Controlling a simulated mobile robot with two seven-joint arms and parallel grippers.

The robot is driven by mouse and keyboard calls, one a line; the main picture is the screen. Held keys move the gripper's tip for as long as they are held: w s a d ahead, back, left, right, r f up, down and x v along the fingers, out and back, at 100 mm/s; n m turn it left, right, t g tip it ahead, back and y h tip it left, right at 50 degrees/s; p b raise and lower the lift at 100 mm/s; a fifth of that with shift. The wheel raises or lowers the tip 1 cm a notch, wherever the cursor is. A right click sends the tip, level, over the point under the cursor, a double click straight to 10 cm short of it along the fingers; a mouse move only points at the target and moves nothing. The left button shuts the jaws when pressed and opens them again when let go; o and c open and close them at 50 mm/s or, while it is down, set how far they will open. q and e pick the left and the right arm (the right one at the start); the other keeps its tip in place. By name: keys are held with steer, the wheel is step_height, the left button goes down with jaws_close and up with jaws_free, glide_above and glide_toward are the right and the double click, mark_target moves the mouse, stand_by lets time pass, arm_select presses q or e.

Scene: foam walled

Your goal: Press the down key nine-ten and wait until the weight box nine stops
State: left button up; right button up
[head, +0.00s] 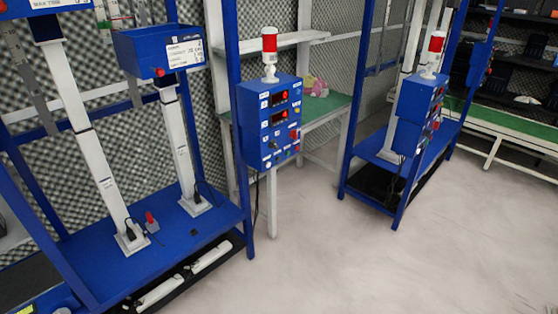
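A blue control box (258,150) is mounted on the upright of the left blue rack, near the middle of the head view. Its front has two red-lit displays (279,107), a red button (294,134) and several small switches and keys with white labels. The labels are too small to read, so I cannot tell which key is nine-ten. A blue box (138,52) with a white label sits on a white column (181,150) in the left rack. Another labelled box at the top left is cut off. I cannot tell which is weight box nine. Neither gripper shows.
A red-and-white signal lamp (269,52) stands on the control box. A second blue rack (348,150) with a similar control box (407,135) stands to the right. A green-topped table (330,106) is behind. The pale floor (390,270) in front is clear.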

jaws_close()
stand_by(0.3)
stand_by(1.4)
